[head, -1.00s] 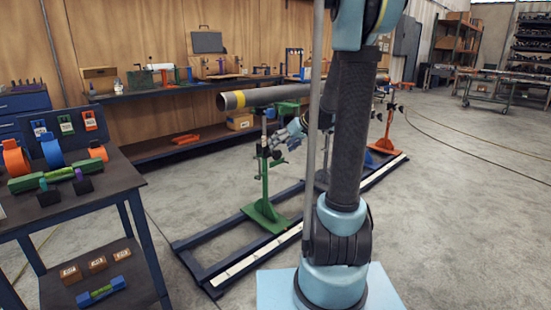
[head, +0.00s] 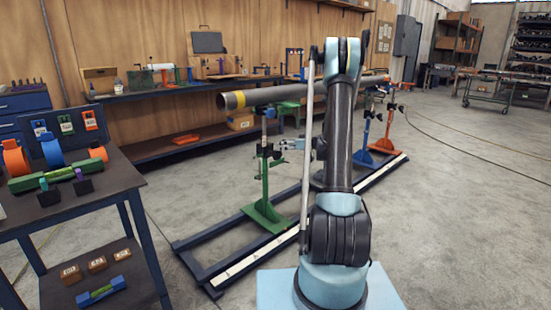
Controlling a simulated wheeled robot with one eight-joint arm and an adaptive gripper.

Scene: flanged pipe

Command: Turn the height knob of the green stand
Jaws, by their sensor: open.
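The green stand (head: 265,190) rises from a dark rail frame on the floor, left of my arm in the head view. It stands beneath the near end of a long grey pipe (head: 262,96) with a yellow band. Dark fittings (head: 266,152) sit on its upper post; which one is the height knob is too small to tell. My gripper (head: 283,145) is open, just right of these fittings at about their height. I cannot tell whether it touches them. The rest of my wrist is largely hidden behind my upright arm.
A blue stand (head: 365,145) and an orange stand (head: 390,125) stand farther along the rail frame (head: 222,262). A dark table (head: 110,185) with clamps is at the left. A long bench (head: 180,88) lines the wall. The floor at right is mostly clear.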

